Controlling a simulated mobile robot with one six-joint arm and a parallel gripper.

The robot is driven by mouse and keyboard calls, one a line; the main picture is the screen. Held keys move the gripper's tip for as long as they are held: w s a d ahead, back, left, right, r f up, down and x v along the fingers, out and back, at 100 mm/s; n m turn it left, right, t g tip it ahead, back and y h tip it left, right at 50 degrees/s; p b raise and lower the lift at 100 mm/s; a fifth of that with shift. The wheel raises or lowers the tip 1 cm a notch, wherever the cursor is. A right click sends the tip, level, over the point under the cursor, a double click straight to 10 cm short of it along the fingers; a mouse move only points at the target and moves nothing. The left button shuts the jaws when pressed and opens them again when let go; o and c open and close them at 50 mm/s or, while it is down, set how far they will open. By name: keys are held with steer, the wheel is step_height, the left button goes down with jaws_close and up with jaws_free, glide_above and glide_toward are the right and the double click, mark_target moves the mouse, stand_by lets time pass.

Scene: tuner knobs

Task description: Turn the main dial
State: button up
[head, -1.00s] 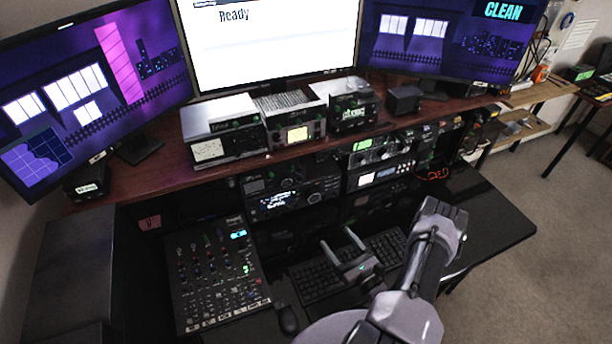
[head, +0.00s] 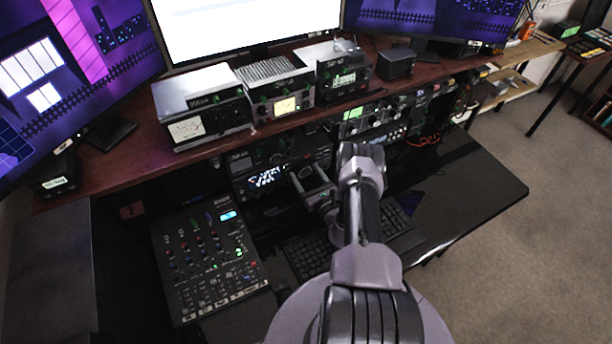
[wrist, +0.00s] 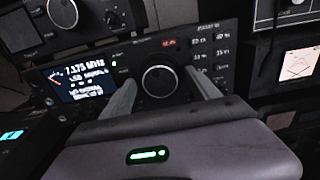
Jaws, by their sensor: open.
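The main dial (wrist: 159,81) is a round black knob with a pale ring, on the front of a black radio (wrist: 125,62) with a lit frequency display. My gripper (wrist: 160,90) is open in the wrist view, with one finger on each side of the dial in the picture. Whether the fingers touch the dial cannot be told. In the head view my gripper (head: 306,176) is in front of the radio (head: 262,180), and my arm and gripper hide the dial there.
A mixer (head: 212,262) lies on the lower desk at left, beside a keyboard (head: 310,256) partly under my arm. Several radios and meters stand on the wooden shelf (head: 130,157) above. The black desk at right (head: 470,195) is clear.

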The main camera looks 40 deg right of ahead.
steer(key=shift+w, duration=0.15)
steer(key=c, duration=1.4)
steer(key=shift+o, duration=0.2)
steer(key=shift+n, duration=0.4)
steer(key=n+b, duration=0.1)
steer(key=n, duration=0.1)
steer(key=shift+n, duration=0.4)
steer(key=n, duration=0.3)
steer(key=shift+n+b, duration=0.3)
steer(key=shift+n, duration=0.1)
steer(key=n, duration=0.6)
steer(key=shift+b, duration=0.35)
steer(key=shift+n, duration=0.3)
